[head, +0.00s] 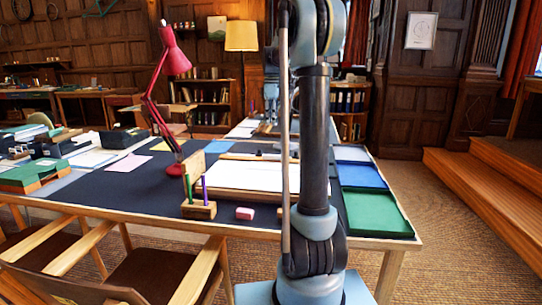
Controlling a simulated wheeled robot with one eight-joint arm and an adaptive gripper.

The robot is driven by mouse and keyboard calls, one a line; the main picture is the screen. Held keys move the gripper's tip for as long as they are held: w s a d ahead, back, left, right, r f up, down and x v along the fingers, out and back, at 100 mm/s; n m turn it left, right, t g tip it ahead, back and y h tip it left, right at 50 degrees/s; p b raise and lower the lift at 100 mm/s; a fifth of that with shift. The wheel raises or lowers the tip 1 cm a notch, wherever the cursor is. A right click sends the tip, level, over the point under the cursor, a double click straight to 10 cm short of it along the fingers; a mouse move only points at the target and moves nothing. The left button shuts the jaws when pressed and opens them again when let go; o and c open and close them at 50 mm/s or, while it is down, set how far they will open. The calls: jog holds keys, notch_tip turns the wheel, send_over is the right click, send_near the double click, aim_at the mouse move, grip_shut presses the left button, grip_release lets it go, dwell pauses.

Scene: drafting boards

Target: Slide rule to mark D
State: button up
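A drafting board with a white sheet (245,177) lies on the dark table, partly hidden behind my arm. A long, thin wooden strip (240,156) lies along its far edge and may be the rule; small dark things lie by its right part. I cannot make out a mark D or any lettering. The end of my arm (270,96) shows small and blue-grey beyond the board, left of my arm's upright links. Its fingers are too small and dark to read, and I see nothing clearly held.
Blue (362,176) and green (377,213) trays line the table's right side. A red lamp (172,95), a wooden pen holder (199,209) and a pink eraser (245,213) stand left and front. A chair (160,270) is at front left.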

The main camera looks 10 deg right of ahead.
aim_at(272, 158)
notch_tip(272, 158, down, 17)
jog(key=shift+s+r, duration=0.1)
dwell(0.5)
grip_shut()
